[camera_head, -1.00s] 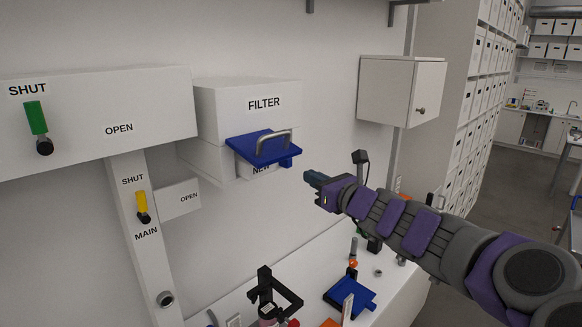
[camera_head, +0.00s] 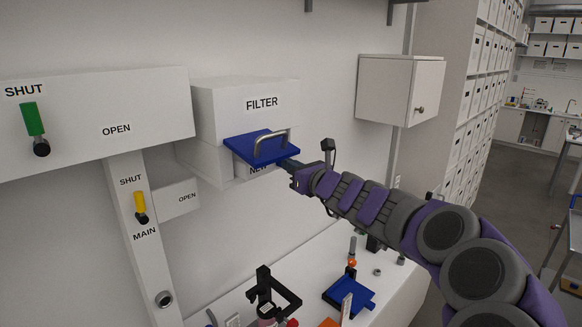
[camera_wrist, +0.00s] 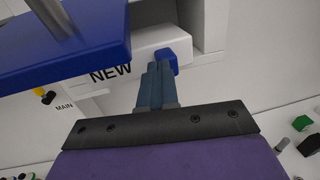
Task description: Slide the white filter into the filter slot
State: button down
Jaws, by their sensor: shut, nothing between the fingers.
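The white filter marked NEW (camera_head: 256,170) sits in the opening under the white FILTER box (camera_head: 230,105), partly hidden by a blue plate (camera_head: 252,149) with a metal handle. In the wrist view the filter (camera_wrist: 140,58) shows its white front and a blue tab (camera_wrist: 167,58) at its right end. My gripper (camera_head: 287,163) is shut and empty, just right of the blue plate. In the wrist view its closed fingertips (camera_wrist: 158,68) are at the blue tab, touching it or very close. The filter's rear is hidden inside the box.
A green lever (camera_head: 29,119) and a yellow lever (camera_head: 141,202) are on white panels to the left. A small white cabinet (camera_head: 385,90) hangs to the right. The bench below holds a blue tray-like part (camera_head: 345,295) and a black stand (camera_head: 268,290).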

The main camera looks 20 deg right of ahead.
jog(key=shift+d, duration=0.1)
jog(key=w+p, duration=0.2)
jog(key=w, duration=0.2)
jog(key=shift+w, duration=0.15)
jog(key=shift+w+a, duration=0.5)
jog(key=shift+d, duration=0.1)
